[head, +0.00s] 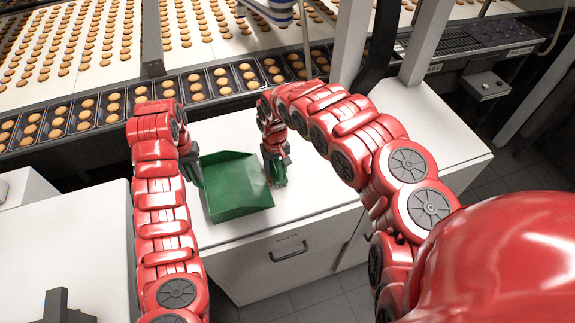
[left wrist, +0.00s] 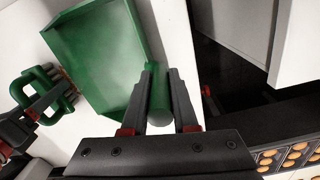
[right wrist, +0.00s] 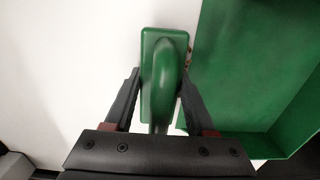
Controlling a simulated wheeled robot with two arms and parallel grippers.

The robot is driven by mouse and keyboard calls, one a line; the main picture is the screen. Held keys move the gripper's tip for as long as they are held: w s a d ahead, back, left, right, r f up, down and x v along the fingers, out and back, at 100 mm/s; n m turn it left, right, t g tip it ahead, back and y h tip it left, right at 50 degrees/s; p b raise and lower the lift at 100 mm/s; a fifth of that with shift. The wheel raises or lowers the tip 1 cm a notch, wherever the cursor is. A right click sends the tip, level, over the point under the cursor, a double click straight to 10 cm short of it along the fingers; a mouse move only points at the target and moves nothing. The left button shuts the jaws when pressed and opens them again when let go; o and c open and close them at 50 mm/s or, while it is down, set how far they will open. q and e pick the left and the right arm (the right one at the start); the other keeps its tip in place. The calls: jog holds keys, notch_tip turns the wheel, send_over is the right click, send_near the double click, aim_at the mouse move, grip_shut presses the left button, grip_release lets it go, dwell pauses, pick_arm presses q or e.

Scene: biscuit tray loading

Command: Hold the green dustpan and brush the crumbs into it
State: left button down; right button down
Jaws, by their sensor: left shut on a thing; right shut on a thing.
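The green dustpan (head: 236,186) lies on the white cabinet top, and its broad pan also shows in the left wrist view (left wrist: 98,55) and the right wrist view (right wrist: 255,70). My left gripper (left wrist: 160,75) is shut on the dustpan's handle (left wrist: 158,95). My right gripper (right wrist: 160,85) is shut on the green brush (right wrist: 150,45), just to the right of the pan in the head view (head: 278,172). A few small brown crumbs (right wrist: 189,58) show between the brush and the pan edge. Bristles show at the brush's side in the left wrist view (left wrist: 66,80).
The white cabinet top (head: 320,180) has free room right of the brush. Behind it runs a conveyor with black trays (head: 85,115) of biscuits. Grey posts (head: 428,40) stand at the back right. The cabinet front drops off at the near edge.

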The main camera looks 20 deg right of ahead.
aim_at(243, 184)
jog(key=a, duration=1.1)
jog(key=shift+r, duration=0.3)
notch_tip(243, 184, up, 3)
jog(key=shift+w+d+r, duration=0.1)
jog(key=shift+r, duration=1.15)
pick_arm(q)
jog(key=c, duration=0.6)
grip_release()
jog(key=shift+r, duration=0.15)
notch_tip(243, 184, up, 12)
jog(key=shift+f, duration=0.25)
jog(key=shift+r, duration=0.1)
